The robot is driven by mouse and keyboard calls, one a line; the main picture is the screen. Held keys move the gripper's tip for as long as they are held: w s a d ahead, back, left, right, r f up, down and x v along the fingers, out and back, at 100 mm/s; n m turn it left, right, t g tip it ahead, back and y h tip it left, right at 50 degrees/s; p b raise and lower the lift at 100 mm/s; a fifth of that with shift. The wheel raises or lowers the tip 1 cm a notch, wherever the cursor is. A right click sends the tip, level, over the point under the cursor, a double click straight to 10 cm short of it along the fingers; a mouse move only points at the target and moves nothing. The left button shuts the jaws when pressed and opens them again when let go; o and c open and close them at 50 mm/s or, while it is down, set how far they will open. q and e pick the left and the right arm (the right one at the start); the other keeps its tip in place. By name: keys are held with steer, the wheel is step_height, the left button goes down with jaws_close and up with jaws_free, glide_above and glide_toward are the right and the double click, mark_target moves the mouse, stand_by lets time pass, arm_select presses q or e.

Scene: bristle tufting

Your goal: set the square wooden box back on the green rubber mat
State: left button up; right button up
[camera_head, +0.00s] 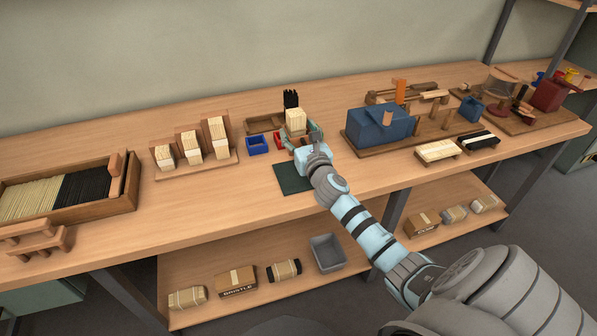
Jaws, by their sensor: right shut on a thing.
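The green rubber mat (289,180) lies flat on the bench nearer the front edge, partly covered by my right wrist. The box is behind the mat in the picture. My left gripper is not in view.
A blue machine (376,130) stands to the right. The bench left of the mat is clear.

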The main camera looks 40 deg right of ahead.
step_height(320, 180, down, 9)
steer(key=b, duration=0.5)
steer(key=shift+r, duration=0.15)
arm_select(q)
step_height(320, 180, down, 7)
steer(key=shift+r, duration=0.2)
arm_select(e)
steer(key=shift+r, duration=0.2)
steer(key=shift+f, duration=0.15)
steer(key=o, duration=1.3)
steer(key=shift+c, duration=0.2)
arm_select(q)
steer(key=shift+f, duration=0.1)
